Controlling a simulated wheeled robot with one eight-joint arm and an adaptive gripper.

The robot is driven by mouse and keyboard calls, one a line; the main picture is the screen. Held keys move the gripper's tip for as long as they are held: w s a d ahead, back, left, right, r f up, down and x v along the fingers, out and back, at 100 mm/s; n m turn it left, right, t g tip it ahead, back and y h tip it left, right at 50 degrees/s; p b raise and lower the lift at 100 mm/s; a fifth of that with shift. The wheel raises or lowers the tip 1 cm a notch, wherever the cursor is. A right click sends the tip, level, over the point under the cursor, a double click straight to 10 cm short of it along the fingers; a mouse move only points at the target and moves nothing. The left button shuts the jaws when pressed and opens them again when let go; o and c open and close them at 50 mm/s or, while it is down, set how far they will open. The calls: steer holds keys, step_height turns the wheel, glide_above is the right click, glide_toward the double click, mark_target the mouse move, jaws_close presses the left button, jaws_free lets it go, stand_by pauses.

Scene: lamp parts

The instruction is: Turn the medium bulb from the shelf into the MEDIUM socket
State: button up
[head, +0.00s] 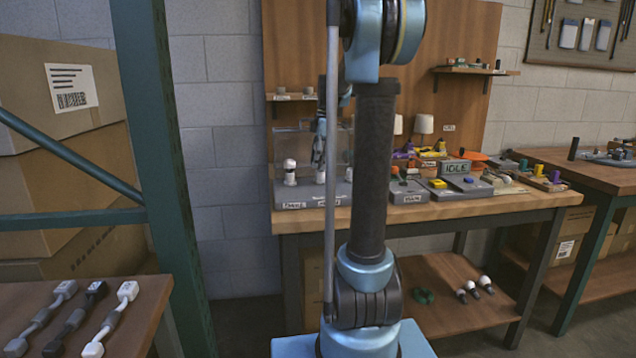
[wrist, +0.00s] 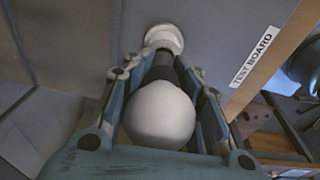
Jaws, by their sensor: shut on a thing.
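In the wrist view, my gripper (wrist: 160,90) is shut on a bulb with a white round globe (wrist: 160,117) and a dark neck. The neck points at a white round socket (wrist: 165,38) on the grey board; I cannot tell whether they touch or how far the bulb is in. In the head view, my gripper (head: 319,150) points down over the grey test board (head: 310,195), partly hidden behind my arm. A white piece (head: 320,176) shows just under it. The board labels are too small to read surely.
A white bulb-like part (head: 290,172) stands at the board's left. A grey box marked IDLE (head: 454,167) and coloured parts sit to the right on the bench (head: 470,208). White bulbs (head: 470,288) lie on the lower shelf. A green post (head: 160,150) stands at the left.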

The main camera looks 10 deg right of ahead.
steer(key=shift+f, duration=0.7)
steer(key=shift+c, duration=0.2)
stand_by(4.8)
steer(key=m, duration=0.4)
steer(key=shift+w+t, duration=0.1)
steer(key=shift+t, duration=0.3)
steer(key=shift+o, duration=0.2)
steer(key=shift+m, duration=1.4)
steer(key=shift+f, duration=0.1)
steer(key=m, duration=0.3)
steer(key=m+t+h, duration=0.1)
steer(key=m, duration=0.3)
steer(key=shift+w+d, duration=0.1)
steer(key=shift+d, duration=0.1)
